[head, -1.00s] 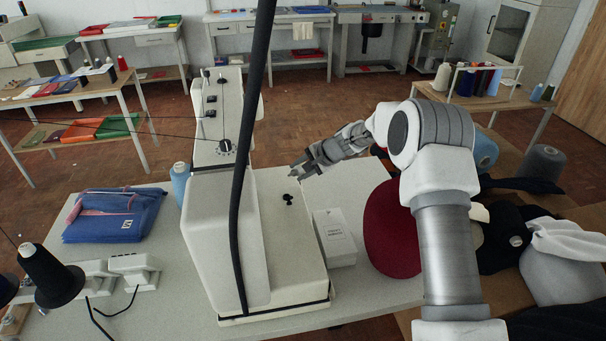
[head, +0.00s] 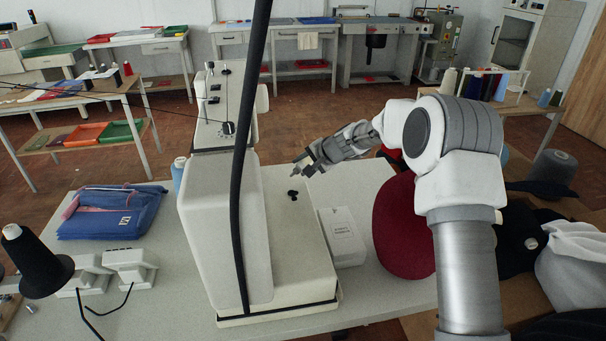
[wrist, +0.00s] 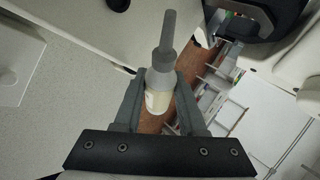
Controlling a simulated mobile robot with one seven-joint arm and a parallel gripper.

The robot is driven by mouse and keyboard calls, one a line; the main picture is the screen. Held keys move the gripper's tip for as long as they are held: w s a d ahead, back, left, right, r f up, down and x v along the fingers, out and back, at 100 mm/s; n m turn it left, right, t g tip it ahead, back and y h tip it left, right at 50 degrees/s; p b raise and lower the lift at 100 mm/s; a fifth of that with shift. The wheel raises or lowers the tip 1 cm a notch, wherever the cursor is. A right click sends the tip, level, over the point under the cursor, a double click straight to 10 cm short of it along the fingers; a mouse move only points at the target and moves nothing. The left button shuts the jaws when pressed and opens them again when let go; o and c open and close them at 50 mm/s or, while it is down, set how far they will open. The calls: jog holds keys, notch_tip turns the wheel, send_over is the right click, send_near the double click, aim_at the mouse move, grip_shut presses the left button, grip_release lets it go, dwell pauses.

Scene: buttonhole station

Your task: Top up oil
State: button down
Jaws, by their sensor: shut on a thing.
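My gripper (head: 304,167) is shut on a small oil bottle (wrist: 160,88). In the wrist view the bottle has a pale body with yellowish contents and a long grey spout. It sits between the two fingers, the spout pointing away from the palm. In the head view the bottle is hard to make out at the fingertips. The gripper is over the white sewing machine (head: 285,255), above and close to small black parts (head: 293,195) on its flat top. I cannot tell how far the spout is from the machine's surface.
A white labelled box (head: 343,240) and a dark red rounded object (head: 400,225) stand right of the machine. A black cable (head: 240,170) runs in front of it. A blue folded bag (head: 112,212) and a black thread cone (head: 35,262) are on the left of the table.

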aim_at(303, 161)
jog(key=shift+w+f+n+t+b, duration=0.15)
jog(key=shift+n+t+b, duration=0.8)
jog(key=shift+b, duration=4.45)
jog(key=t+b, duration=0.1)
jog(key=b, duration=0.4)
jog(key=r+t+b, duration=0.1)
jog(key=b, duration=0.4)
jog(key=shift+s+n+t+h, duration=0.3)
jog(key=shift+n+t, duration=0.05)
jog(key=shift+r+t+b, duration=0.4)
jog(key=shift+t+b, duration=0.1)
jog(key=shift+r+n, duration=0.1)
jog(key=shift+n, duration=0.2)
jog(key=r+p, duration=0.1)
jog(key=p, duration=0.2)
jog(key=shift+g+p, duration=0.3)
jog(key=shift+p, duration=0.1)
jog(key=m+g+p, duration=0.1)
jog(key=p, duration=0.5)
jog(key=shift+r, duration=0.35)
jog(key=r+m+g+p, duration=0.1)
jog(key=p, duration=0.6)
jog(key=shift+g, duration=0.3)
